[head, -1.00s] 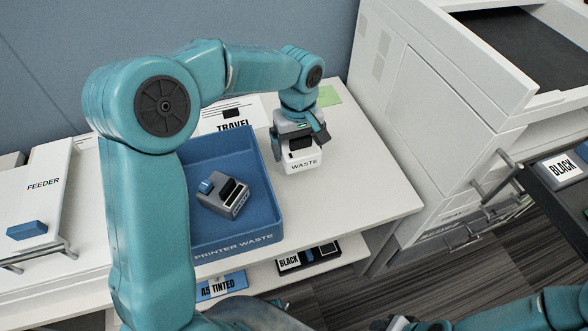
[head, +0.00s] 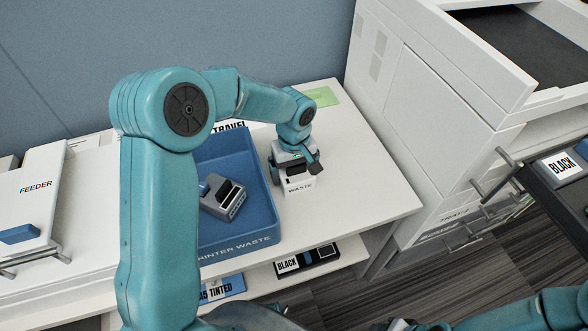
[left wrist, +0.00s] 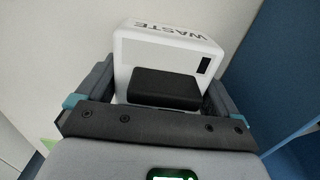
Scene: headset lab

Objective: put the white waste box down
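The white waste box (head: 299,187) is at the right side of the blue tray, over the white tabletop. It looks upright, with its "WASTE" label facing front. I cannot tell whether its base touches the table. My left gripper (head: 294,166) is above it with a finger on each side, shut on it. In the left wrist view the box (left wrist: 170,55) fills the space between the fingers, its black block (left wrist: 163,88) towards me. What may be part of my right gripper (head: 405,324) shows at the bottom edge; its fingers cannot be made out.
The blue "PRINTER WASTE" tray (head: 236,243) holds a grey cartridge (head: 222,198). A green sheet (head: 321,97) lies at the back. Bare tabletop (head: 365,185) is right of the box, up to the white cabinet (head: 430,120). A white feeder (head: 35,195) stands left.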

